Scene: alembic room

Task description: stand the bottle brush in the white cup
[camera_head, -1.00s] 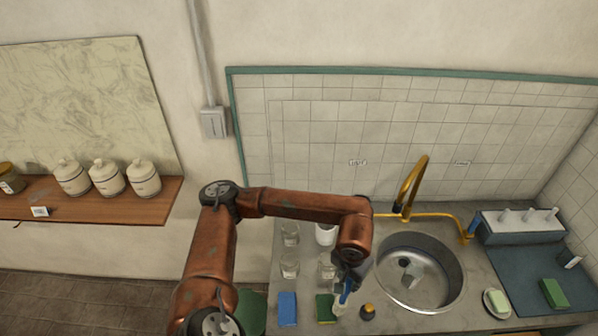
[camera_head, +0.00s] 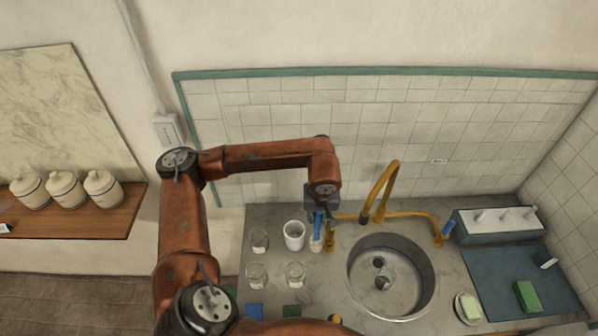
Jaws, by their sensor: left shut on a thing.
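The white cup (camera_head: 294,236) stands upright on the counter, left of the sink and among clear glass jars. My left gripper (camera_head: 318,218) is just right of the cup, pointing down. It is shut on the bottle brush (camera_head: 316,243), which has a blue handle and a pale head. The brush hangs roughly upright, head down, beside the cup and not in it. The gap between the brush head and the counter is hard to judge. My left arm hides part of the gripper's fingers. My right gripper is not in view.
Glass jars (camera_head: 259,241) stand left of and in front of the cup. A blue sponge (camera_head: 254,311) and a green one (camera_head: 291,311) lie nearer. The round sink (camera_head: 415,300) and brass tap (camera_head: 388,185) are to the right. The tiled wall (camera_head: 420,130) is behind.

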